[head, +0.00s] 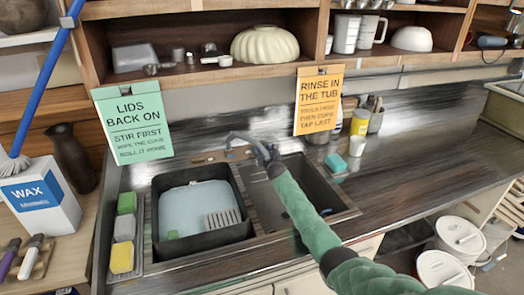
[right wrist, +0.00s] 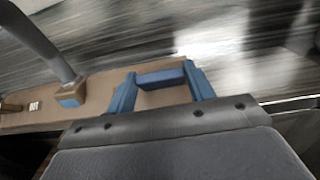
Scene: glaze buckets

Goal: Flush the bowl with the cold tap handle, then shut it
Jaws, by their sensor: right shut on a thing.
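The sink has two bowls. A black tub (head: 160,252) of pale blue water stands in the left bowl, and the right bowl (head: 318,182) looks empty. The grey tap spout (head: 240,137) rises behind them; its base also shows in the right wrist view (right wrist: 72,92), on a brown plate. My right gripper (head: 268,158) reaches to the tap from the lower right. In the right wrist view its blue fingers (right wrist: 161,90) are shut on the blue cold tap handle (right wrist: 160,78). The handle is hidden in the head view. I cannot tell whether water runs. My left gripper is not in view.
Sponges (head: 123,230) line a tray left of the sink. A green sign (head: 133,122) and an orange sign (head: 318,100) hang from the shelf above. The right counter (head: 430,160) is clear.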

